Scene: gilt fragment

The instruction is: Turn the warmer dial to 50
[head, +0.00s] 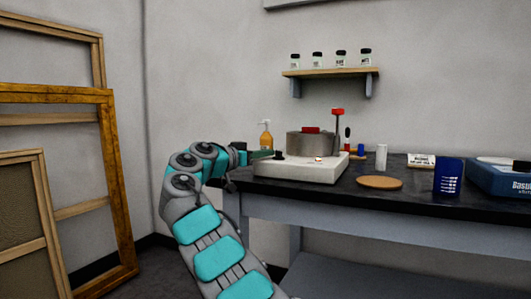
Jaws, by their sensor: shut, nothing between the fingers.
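The warmer (300,169) is a low white box near the left end of the dark bench. A wide metal pot (312,146) with a red item on it stands on top. A small dark knob, which looks like the dial (279,154), is at the warmer's left side, and a small red spot shows on its front. The dial's scale and setting are too small to read. My gripper (268,154) reaches in from the left, shut and empty, with its tip close beside the dial. I cannot tell whether it touches.
An amber pump bottle (266,138) stands behind my gripper. Right of the warmer are a white cylinder (381,157), a round cork mat (379,183), a dark blue container (448,177) and a blue box (503,179). A shelf (330,72) holds several jars. Frames (115,190) lean at left.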

